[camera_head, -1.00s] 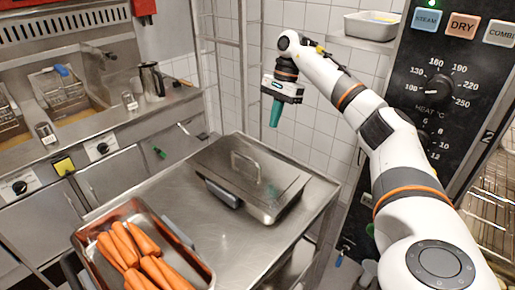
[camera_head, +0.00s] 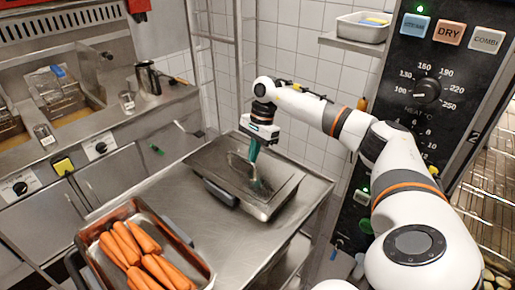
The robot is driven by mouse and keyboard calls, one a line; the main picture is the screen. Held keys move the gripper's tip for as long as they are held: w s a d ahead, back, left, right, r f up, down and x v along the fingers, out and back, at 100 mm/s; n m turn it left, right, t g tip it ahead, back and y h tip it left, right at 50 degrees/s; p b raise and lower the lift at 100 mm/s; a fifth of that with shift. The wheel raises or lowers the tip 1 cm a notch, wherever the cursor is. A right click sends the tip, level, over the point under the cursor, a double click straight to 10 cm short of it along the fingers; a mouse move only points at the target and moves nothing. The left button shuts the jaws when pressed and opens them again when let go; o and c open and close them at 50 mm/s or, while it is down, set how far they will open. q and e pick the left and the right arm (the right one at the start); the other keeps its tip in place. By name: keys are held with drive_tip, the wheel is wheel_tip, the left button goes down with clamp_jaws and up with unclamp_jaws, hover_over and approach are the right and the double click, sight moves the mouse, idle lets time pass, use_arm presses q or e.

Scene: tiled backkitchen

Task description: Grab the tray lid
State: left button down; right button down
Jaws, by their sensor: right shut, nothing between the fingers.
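The tray lid (camera_head: 213,157) is a flat steel cover with a raised loop handle (camera_head: 230,166). It lies on the steel tray (camera_head: 262,211) on the steel table. My right gripper (camera_head: 253,179), with green fingers pointing down, is over the lid at the right side of the handle. Its fingers are shut and empty. Whether the fingertips touch the handle or lid I cannot tell. My left gripper is not in view.
A second steel tray (camera_head: 203,271) with several carrots (camera_head: 128,243) stands at the table's front left. Fryers (camera_head: 62,95) and a steel jug (camera_head: 148,78) are at the left. An oven panel (camera_head: 432,75) stands close on the right. The table (camera_head: 160,203) is bare between the trays.

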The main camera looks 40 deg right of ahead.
sight(236, 178)
drive_tip(key=a, duration=0.5)
drive_tip(key=shift+a+b, duration=0.25)
drive_tip(key=shift+b, duration=0.1)
drive_tip(key=shift+d, duration=0.1)
